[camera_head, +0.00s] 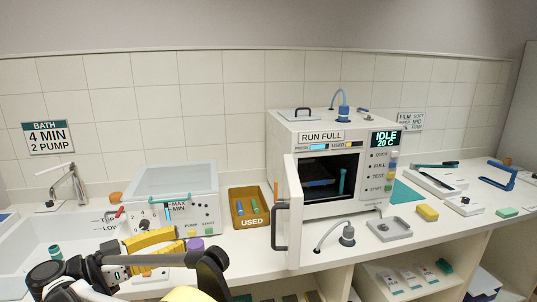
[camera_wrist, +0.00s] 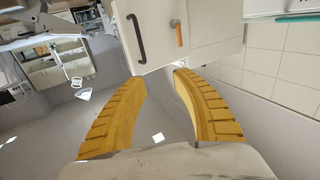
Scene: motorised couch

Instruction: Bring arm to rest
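My gripper (camera_head: 150,241) has yellow ribbed fingers and is at the lower left in the head view, in front of the white bath (camera_head: 182,190). In the wrist view my gripper (camera_wrist: 162,88) shows its two fingers spread apart with nothing between them. My dark arm links fill the lower left of the head view and hide part of the counter. A white door with a black handle (camera_wrist: 136,38) lies beyond the fingertips in the wrist view.
The white machine (camera_head: 324,135) stands on the counter, its door (camera_head: 290,215) swung open toward me. A brown USED tray (camera_head: 237,220) lies between bath and machine. A sink tap (camera_head: 68,184) is at left. A grey tray (camera_head: 389,229) and yellow block (camera_head: 427,213) lie right of the door.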

